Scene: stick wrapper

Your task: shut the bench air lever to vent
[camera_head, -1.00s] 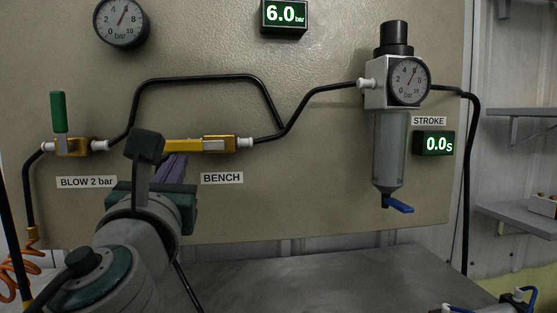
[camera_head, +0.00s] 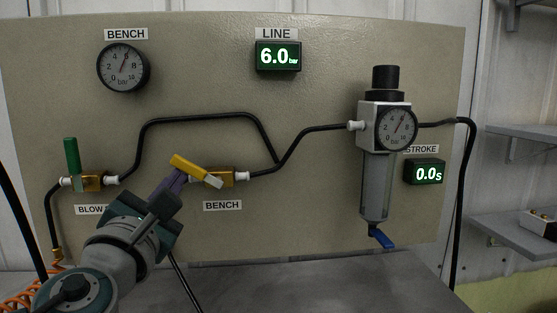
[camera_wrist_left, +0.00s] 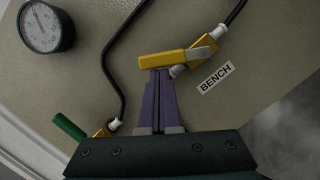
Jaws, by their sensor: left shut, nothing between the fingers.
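The yellow bench lever (camera_head: 189,166) sits on its brass valve body (camera_head: 236,177), above the BENCH label (camera_head: 222,206). Its handle is tilted, free end up and to the left. My left gripper (camera_head: 174,181) is shut and empty, its purple fingertips just below the handle. In the left wrist view the fingertips (camera_wrist_left: 157,77) come up against the underside of the yellow handle (camera_wrist_left: 160,60); they seem to touch it. The bench gauge (camera_head: 123,66) has its needle a little right of straight up. My right gripper is not in view.
The blow valve (camera_head: 90,182) with its upright green lever (camera_head: 72,155) is left of my gripper. The line display (camera_head: 278,56) reads 6.0 bar; the stroke display (camera_head: 425,172) reads 0.0 s. The filter regulator (camera_head: 382,150) hangs at right. Black pipes cross the panel.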

